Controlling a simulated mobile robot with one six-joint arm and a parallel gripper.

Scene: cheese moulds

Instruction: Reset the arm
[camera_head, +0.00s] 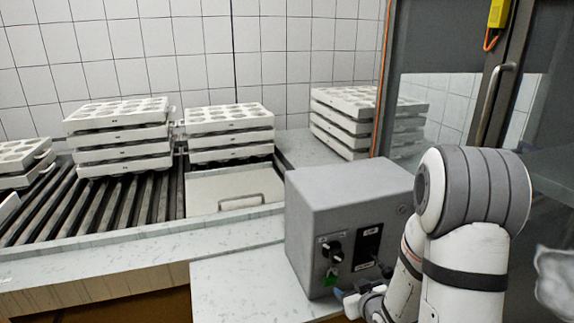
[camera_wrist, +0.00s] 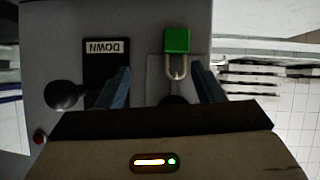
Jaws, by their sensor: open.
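My arm reaches in from the right in the head view, with my gripper (camera_head: 350,296) low at the front of a grey control box (camera_head: 335,205). In the wrist view my gripper (camera_wrist: 164,84) is open, its two blue fingers apart with nothing visibly clamped between them. The box face lies beyond the fingers, upside down. A green padlock (camera_wrist: 177,40) with a metal shackle hangs there, near the right finger; it also shows in the head view (camera_head: 331,276). Whether a finger touches the box or padlock I cannot tell.
The box carries a black selector (camera_head: 333,250) and a black plate (camera_head: 369,244). Stacks of white moulds (camera_head: 118,150) stand on a roller conveyor (camera_head: 95,205). A glass door (camera_head: 435,110) is behind my arm.

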